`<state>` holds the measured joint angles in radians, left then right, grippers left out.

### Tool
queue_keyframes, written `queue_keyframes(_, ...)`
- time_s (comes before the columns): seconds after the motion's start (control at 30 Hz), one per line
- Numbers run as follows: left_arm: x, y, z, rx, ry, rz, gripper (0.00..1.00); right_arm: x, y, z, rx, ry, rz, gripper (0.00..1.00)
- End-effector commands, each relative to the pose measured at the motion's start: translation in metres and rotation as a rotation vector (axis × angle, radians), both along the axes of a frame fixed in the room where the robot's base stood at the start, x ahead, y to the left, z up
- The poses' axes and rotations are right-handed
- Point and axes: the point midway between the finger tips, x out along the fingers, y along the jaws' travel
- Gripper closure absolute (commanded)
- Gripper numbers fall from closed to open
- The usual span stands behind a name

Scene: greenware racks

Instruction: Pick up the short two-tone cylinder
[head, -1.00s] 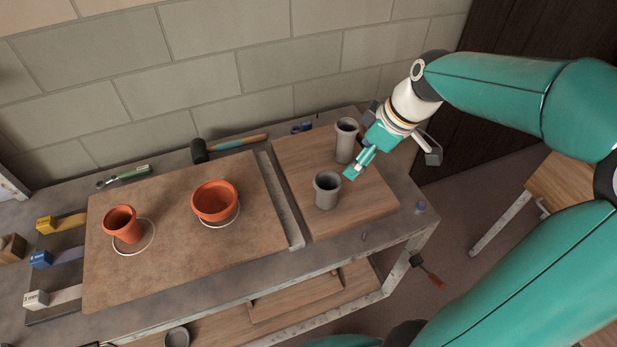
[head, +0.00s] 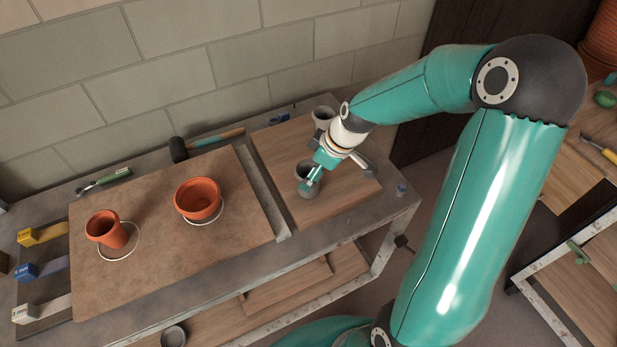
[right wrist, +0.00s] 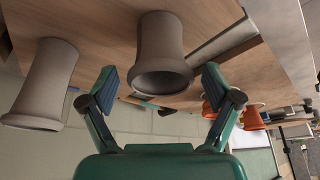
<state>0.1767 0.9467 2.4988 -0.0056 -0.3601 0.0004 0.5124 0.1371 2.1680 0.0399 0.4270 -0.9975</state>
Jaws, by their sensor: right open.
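The short cylinder (head: 299,168) is a grey, flared, open-topped vessel upright on the wooden board (head: 345,196); two tones are hard to tell. In the right wrist view it (right wrist: 160,45) appears upside down, centred beyond my fingers. My right gripper (head: 308,186) is in front of it in the head view and hides part of it. In the right wrist view my right gripper (right wrist: 160,87) is open and empty, its fingers on either side of the cylinder's rim; contact is unclear. A taller grey cylinder (head: 323,116) stands behind; it also shows in the right wrist view (right wrist: 45,85). My left gripper is not in view.
A brown board (head: 160,240) to the left holds two terracotta pots (head: 106,230) (head: 198,199). A metal strip (head: 262,193) divides the boards. A mallet (head: 205,143) lies behind.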

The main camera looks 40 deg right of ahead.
Motion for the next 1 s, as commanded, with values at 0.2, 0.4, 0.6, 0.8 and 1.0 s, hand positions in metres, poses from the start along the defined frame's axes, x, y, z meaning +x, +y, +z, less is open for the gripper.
queue_keyframes(0.2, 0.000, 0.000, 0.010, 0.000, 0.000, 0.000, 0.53, 0.009, 0.005, -0.028, 0.003, 0.004, 0.003, 0.11)
queue_keyframes(0.4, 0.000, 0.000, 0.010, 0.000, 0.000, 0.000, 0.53, 0.013, 0.006, -0.038, 0.000, 0.000, 0.001, 0.11)
queue_keyframes(0.6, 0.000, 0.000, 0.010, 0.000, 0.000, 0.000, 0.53, 0.013, 0.006, -0.038, 0.000, 0.000, 0.001, 0.16)
queue_keyframes(0.8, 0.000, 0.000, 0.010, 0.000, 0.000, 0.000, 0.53, 0.013, 0.006, -0.037, 0.000, 0.000, 0.001, 0.49)
queue_keyframes(1.0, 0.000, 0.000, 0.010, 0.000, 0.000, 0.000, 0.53, 0.013, 0.006, -0.037, 0.000, 0.000, 0.001, 0.77)
